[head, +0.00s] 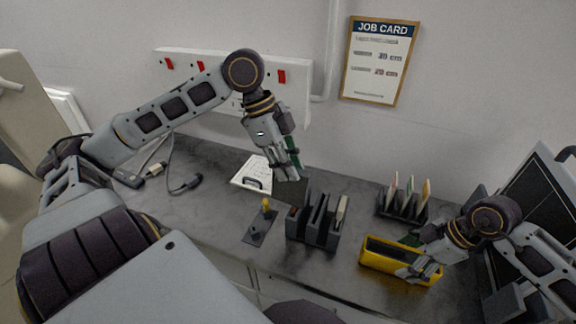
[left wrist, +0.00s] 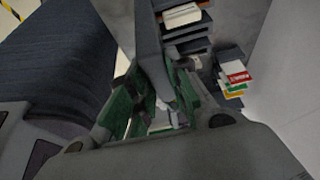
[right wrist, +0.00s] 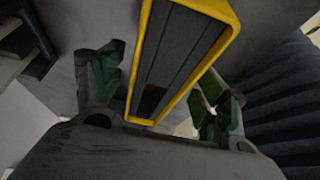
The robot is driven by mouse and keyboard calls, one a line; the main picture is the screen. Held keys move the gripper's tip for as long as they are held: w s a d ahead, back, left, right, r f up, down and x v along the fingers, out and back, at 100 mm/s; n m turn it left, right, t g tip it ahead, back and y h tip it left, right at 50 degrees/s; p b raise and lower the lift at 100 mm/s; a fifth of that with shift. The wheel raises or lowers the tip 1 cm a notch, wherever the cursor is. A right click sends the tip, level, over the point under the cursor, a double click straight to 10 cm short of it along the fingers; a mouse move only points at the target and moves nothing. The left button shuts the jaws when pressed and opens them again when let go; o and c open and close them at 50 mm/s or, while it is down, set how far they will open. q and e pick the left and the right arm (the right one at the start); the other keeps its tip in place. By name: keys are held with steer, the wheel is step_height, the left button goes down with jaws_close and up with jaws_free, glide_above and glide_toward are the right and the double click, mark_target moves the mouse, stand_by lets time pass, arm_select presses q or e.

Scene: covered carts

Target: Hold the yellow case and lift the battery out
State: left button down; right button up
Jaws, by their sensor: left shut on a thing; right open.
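The yellow case (head: 436,276) lies on the bench at the right; the right wrist view shows its yellow rim (right wrist: 143,60) and long dark strips inside. My right gripper (head: 411,256) is open at the case, with one finger on each side of it in the wrist view; gaps show between fingers and case. My left gripper (head: 285,158) is shut on a dark grey block (head: 290,192), held above the bench near the dark rack. The block also shows in the left wrist view (left wrist: 149,42). I cannot tell for sure that it is the battery.
The dark rack (head: 314,236) with upright slabs stands mid-bench. A yellow-knobbed lever (head: 266,207) is left of it, and a small card rack (head: 403,207) is behind the case. Cables (head: 183,183) lie at left. A monitor (head: 540,205) stands at right.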

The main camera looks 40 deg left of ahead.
steer(key=v, duration=1)
steer(key=shift+r, duration=0.3)
steer(key=shift+d, duration=0.1)
stand_by(0.3)
